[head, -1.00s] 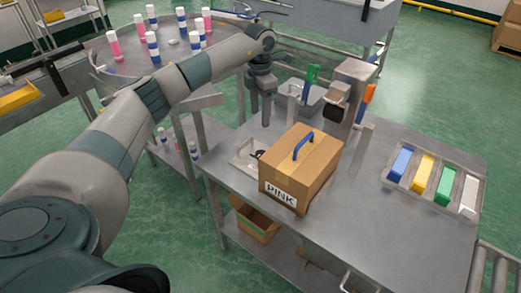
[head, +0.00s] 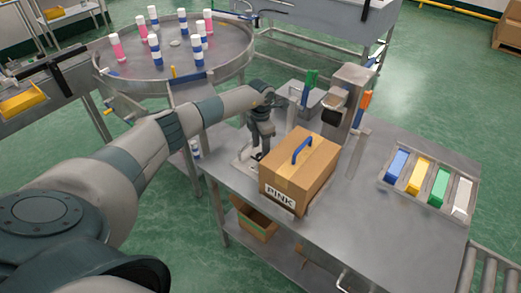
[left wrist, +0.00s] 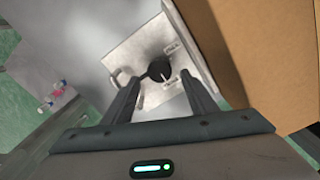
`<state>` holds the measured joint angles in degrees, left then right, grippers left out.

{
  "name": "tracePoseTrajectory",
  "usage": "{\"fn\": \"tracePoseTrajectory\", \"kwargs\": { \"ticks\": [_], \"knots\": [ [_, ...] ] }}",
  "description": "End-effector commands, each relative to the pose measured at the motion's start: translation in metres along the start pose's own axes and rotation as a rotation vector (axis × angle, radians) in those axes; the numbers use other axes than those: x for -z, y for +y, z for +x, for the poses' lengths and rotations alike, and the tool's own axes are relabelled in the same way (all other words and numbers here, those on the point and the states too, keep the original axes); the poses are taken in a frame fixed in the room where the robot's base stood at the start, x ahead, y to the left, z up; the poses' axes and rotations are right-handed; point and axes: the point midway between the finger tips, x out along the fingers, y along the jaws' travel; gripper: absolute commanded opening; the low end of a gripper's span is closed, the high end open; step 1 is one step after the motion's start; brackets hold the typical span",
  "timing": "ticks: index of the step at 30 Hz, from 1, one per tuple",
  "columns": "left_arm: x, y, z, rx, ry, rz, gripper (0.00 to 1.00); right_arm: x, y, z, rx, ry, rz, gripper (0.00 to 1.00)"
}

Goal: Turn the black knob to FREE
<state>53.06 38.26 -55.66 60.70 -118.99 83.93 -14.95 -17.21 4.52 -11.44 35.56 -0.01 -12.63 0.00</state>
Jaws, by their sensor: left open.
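The black knob (left wrist: 159,71) shows in the left wrist view, set on a light grey plate (left wrist: 135,50) with small labels beside it. The labels are too small to read. A pale line marks the knob. My left gripper (left wrist: 160,88) is open, with its two fingers pointing down toward the knob and one on either side of it in that view. Whether they touch it I cannot tell. My right gripper is not in view.
A cardboard box (head: 293,178) marked PINK, with a blue handle (head: 302,147), stands close beside the plate. A grey machine post (head: 345,105) stands behind it. A tray (head: 432,163) of coloured blocks lies at the right. The front right tabletop is clear.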

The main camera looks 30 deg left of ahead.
Motion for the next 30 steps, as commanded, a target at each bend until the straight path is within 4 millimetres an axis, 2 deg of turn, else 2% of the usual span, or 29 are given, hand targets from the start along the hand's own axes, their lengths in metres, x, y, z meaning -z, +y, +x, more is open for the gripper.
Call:
{"fn": "tracePoseTrajectory", "kwargs": {
  "ticks": [7,19,20,24,25,30],
  "knots": [
    [0.0,0.0,0.026,0.0,0.001,-0.002,0.52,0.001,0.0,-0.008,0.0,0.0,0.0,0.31],
    [0.0,0.0,0.032,0.0,0.0,-0.001,0.52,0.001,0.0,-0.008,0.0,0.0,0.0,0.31],
    [0.0,0.0,0.032,0.0,0.0,-0.001,0.5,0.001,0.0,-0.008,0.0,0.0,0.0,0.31],
    [0.0,0.0,0.032,0.0,0.0,-0.001,0.17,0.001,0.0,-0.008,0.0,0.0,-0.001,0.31],
    [0.0,0.0,0.032,0.0,0.0,-0.001,0.11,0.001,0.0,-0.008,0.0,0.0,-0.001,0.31],
    [0.0,0.0,0.032,0.0,0.0,-0.003,0.11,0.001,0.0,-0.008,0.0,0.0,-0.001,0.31]
  ]
}}
